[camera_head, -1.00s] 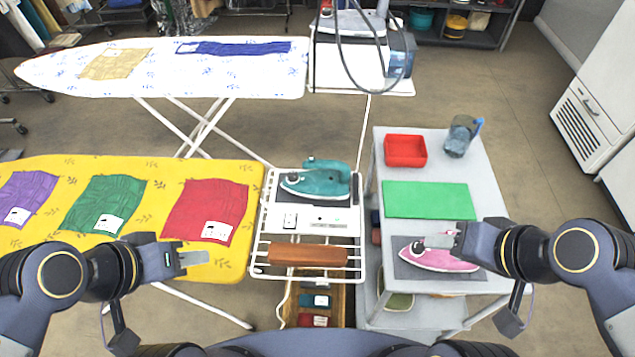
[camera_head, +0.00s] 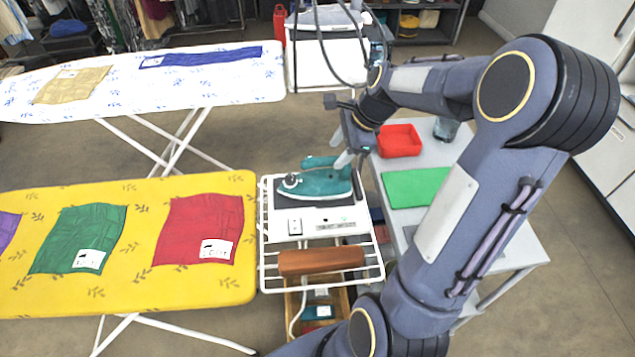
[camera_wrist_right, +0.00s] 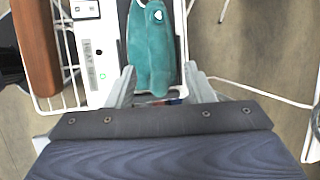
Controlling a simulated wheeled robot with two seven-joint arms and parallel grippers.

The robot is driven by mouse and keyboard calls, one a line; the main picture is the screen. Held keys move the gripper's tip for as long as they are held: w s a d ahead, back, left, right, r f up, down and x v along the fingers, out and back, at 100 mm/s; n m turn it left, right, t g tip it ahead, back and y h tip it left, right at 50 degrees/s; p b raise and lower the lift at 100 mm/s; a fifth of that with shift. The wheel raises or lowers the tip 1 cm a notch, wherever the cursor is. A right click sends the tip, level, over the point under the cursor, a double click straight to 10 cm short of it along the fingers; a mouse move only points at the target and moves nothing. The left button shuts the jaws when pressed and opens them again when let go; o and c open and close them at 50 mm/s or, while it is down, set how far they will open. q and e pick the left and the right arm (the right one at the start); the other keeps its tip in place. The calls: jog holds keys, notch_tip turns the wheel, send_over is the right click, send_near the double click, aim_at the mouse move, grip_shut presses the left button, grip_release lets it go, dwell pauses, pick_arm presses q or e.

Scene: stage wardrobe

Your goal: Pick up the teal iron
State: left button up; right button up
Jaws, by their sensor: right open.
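The teal iron (camera_head: 326,184) rests on the dark pad of the white wire rack beside the yellow ironing board, its handle at the top. My right gripper (camera_head: 345,160) is at the right end of the iron, reaching down from above. In the right wrist view, my right gripper (camera_wrist_right: 151,88) is open, one finger on each side of the teal iron (camera_wrist_right: 152,45), with gaps visible between fingers and iron. My left gripper is not in the head view. The pink iron seen earlier is hidden behind my right arm.
The white wire rack (camera_head: 268,255) also carries a brown wooden block (camera_head: 320,261).

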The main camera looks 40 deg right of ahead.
aim_at(333, 158)
jog(key=x, duration=0.5)
jog(key=shift+a, duration=0.1)
grip_shut()
